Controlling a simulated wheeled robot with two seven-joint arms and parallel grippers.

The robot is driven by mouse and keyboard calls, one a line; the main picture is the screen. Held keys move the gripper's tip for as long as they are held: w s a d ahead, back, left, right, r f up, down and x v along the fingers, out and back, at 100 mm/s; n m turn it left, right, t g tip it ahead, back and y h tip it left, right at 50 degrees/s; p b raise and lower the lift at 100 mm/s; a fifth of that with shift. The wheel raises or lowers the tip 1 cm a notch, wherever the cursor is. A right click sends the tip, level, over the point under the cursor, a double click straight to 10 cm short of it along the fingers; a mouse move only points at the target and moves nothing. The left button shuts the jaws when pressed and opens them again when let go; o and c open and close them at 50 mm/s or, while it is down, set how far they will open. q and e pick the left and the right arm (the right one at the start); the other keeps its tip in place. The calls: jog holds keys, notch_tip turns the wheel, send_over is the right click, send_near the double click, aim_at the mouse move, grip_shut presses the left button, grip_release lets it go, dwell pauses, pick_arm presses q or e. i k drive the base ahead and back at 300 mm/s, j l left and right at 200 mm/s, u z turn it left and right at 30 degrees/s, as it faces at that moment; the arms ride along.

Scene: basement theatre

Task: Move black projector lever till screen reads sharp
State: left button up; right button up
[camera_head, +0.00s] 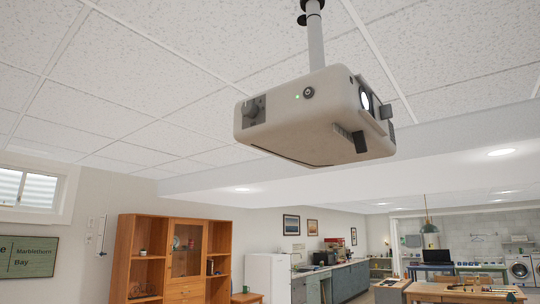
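The projector (300,122) is a pale beige box hanging from a ceiling pole, seen from below. A black block (360,141), which looks like the lever, sticks out at its lower front corner beside a ribbed strip (342,130). A lit round lens (366,101) is on the right face, with another dark tab (387,111) beside it. The screen (28,257) at the far left is cut by the frame edge. Neither of my grippers is in view.
A green light (297,97) glows on the projector's side. A wooden cabinet (175,258) and a white fridge (267,276) stand below, behind it. A wooden table (465,292) is at lower right. The space around the projector looks clear below the ceiling.

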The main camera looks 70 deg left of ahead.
aim_at(359, 141)
jog(key=i+l+u, duration=0.15)
jog(key=u, duration=0.25)
jog(key=i+l+u, duration=0.1)
jog(key=u, duration=0.25)
jog(key=i+l+u, duration=0.1)
jog(key=l+u, duration=0.5)
jog(key=u, duration=0.15)
jog(key=i, duration=0.05)
